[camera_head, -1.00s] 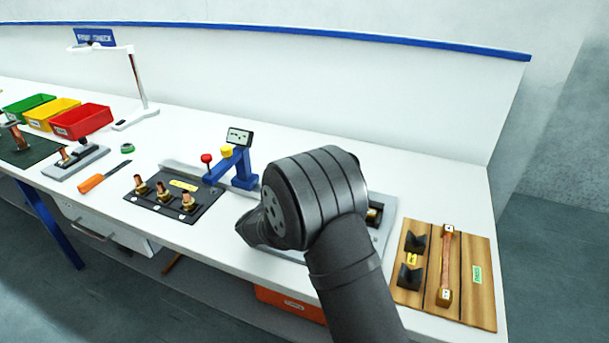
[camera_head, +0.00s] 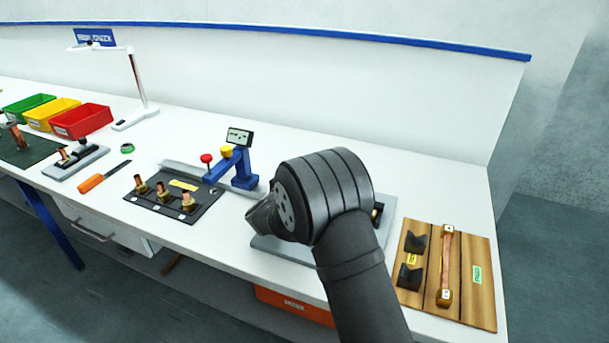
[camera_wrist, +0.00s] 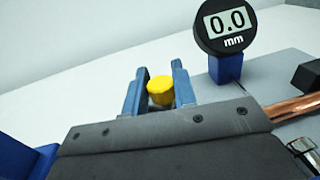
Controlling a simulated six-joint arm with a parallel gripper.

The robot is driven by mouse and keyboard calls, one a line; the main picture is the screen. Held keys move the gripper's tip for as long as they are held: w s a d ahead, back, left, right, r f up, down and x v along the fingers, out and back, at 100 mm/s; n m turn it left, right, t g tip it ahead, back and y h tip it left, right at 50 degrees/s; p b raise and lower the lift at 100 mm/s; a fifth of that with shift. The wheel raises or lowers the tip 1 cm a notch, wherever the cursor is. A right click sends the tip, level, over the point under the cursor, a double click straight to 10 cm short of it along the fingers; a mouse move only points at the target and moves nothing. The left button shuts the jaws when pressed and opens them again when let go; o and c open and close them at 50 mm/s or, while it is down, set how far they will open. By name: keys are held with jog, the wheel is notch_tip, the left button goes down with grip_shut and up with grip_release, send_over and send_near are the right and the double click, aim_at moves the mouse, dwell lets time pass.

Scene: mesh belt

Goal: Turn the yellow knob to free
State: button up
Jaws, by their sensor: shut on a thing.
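The yellow knob (camera_wrist: 160,90) shows in the wrist view between the two blue-grey fingertips of my gripper (camera_wrist: 159,86). The fingers are shut on it, one on each side. The knob's lower part and its marking are hidden behind the gripper body. In the head view my dark wrist and arm cover my gripper and this knob, over a grey plate (camera_head: 283,250).
A round gauge (camera_wrist: 229,23) reading 0.0 mm stands on a blue post to the right, near a copper tube (camera_wrist: 296,108). A wooden board (camera_head: 470,287) with dark V-blocks lies right of my arm. A black plate (camera_head: 160,212) with copper fittings is left.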

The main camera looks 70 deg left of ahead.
jog(key=m+t+h, duration=0.1)
jog(key=m+h, duration=0.1)
jog(key=h, duration=0.1)
jog(key=m+t+h, duration=0.2)
jog(key=h, duration=0.1)
jog(key=shift+a, duration=0.1)
jog(key=shift+m+t+h, duration=0.3)
jog(key=shift+m+h, duration=1.8)
jog(key=shift+h, duration=1.1)
jog(key=o, duration=1)
jog(key=shift+c, duration=0.2)
jog(key=shift+y, duration=0.5)
